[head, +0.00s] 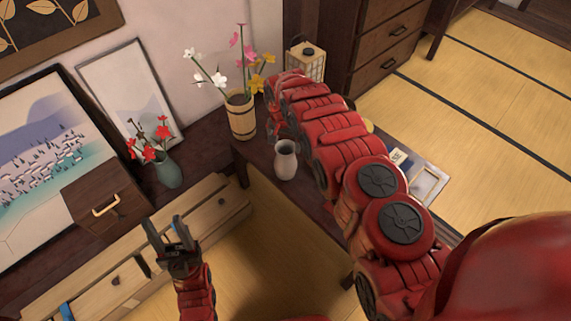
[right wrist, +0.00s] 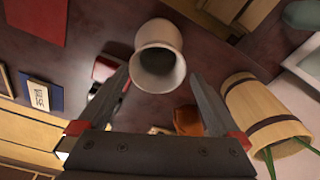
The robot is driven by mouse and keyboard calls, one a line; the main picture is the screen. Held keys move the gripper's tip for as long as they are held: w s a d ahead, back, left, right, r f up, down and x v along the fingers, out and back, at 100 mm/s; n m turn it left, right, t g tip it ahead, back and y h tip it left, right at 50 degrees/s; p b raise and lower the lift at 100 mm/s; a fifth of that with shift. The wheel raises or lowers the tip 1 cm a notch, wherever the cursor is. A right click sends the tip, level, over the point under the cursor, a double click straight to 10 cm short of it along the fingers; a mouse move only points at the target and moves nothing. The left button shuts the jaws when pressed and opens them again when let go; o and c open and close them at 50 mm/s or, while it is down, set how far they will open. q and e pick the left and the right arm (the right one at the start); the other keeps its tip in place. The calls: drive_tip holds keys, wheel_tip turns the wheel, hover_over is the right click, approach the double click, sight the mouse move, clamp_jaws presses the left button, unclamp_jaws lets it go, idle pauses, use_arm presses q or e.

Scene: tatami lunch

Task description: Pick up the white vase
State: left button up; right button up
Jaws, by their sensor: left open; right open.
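The white vase (head: 286,160) stands upright on a dark wooden table, left of my right arm in the head view. In the right wrist view the vase (right wrist: 160,62) shows with its open mouth toward the camera. My right gripper (right wrist: 160,76) is open, and the vase appears between and beyond its fingertips; I see no contact. In the head view its fingers are mostly hidden by my own arm. My left gripper (head: 168,232) is open and empty, lower left, well away from the vase.
A banded wooden bucket (head: 242,118) with flowers stands behind the vase; the bucket (right wrist: 266,110) is close to the right finger in the wrist view. A green vase (head: 168,171) with red flowers, a drawer box (head: 104,197) and a lantern (head: 306,62) are around.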

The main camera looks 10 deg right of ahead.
sight(286, 154)
drive_tip(key=shift+f, duration=0.8)
drive_tip(key=f+b, duration=0.2)
drive_tip(key=f, duration=0.1)
drive_tip(key=f+b, duration=0.1)
drive_tip(key=shift+d+f, duration=0.25)
drive_tip(key=shift+f, duration=0.15)
drive_tip(key=shift+r, duration=0.1)
drive_tip(key=shift+r, duration=0.1)
drive_tip(key=shift+c, duration=0.9)
clamp_jaws()
